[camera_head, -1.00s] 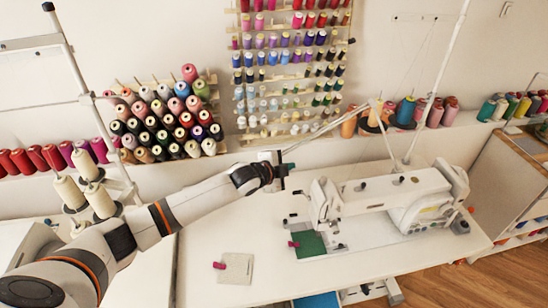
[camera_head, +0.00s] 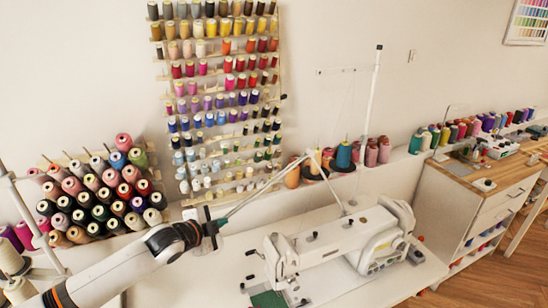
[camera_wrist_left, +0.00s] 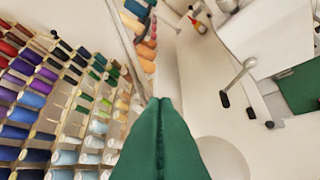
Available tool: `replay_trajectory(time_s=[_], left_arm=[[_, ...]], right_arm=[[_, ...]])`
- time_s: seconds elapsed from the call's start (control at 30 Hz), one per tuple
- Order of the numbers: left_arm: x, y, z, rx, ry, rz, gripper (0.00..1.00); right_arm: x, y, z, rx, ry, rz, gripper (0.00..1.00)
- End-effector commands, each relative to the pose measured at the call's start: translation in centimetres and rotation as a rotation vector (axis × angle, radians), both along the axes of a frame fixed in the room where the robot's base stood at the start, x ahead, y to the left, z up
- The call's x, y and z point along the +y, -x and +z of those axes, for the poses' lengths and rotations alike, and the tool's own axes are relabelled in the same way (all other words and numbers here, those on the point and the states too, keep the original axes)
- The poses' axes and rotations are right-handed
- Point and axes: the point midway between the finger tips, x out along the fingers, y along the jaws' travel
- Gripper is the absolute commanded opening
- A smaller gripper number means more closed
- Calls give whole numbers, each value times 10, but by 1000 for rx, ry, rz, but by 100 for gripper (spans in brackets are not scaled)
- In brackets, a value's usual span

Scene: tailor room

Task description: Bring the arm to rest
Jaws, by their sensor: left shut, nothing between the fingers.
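My left arm (camera_head: 130,268) reaches in from the lower left of the head view. Its left gripper (camera_head: 220,222) is held over the white table (camera_head: 215,270), left of the sewing machine and apart from it. In the left wrist view, the two green fingers (camera_wrist_left: 160,102) are pressed together with only a thin seam between them, and nothing is held. My right gripper is in neither view.
The white sewing machine (camera_head: 335,240) stands right of the gripper, with green cloth (camera_head: 268,299) at its needle end. Thread racks (camera_head: 225,110) cover the wall behind, and a cone rack (camera_head: 95,195) stands behind the arm. A wooden cabinet (camera_head: 465,185) is at right.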

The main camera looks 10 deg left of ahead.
Motion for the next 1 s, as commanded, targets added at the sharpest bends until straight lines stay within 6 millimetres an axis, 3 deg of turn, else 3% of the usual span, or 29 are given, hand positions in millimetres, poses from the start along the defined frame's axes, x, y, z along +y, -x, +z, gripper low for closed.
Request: replay_trajectory(time_s=[0.17,0.3,0.4,0.6,1.0], left_arm=[[-40,35,-34,101,71,6,0],[-90,107,-74,286,205,90,0],[-105,163,-93,423,302,217,0],[-96,244,-109,612,415,476,0],[-60,354,-116,834,502,889,0]], right_arm=[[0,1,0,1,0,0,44],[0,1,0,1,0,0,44],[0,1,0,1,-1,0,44],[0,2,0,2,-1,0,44],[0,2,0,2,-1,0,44]])
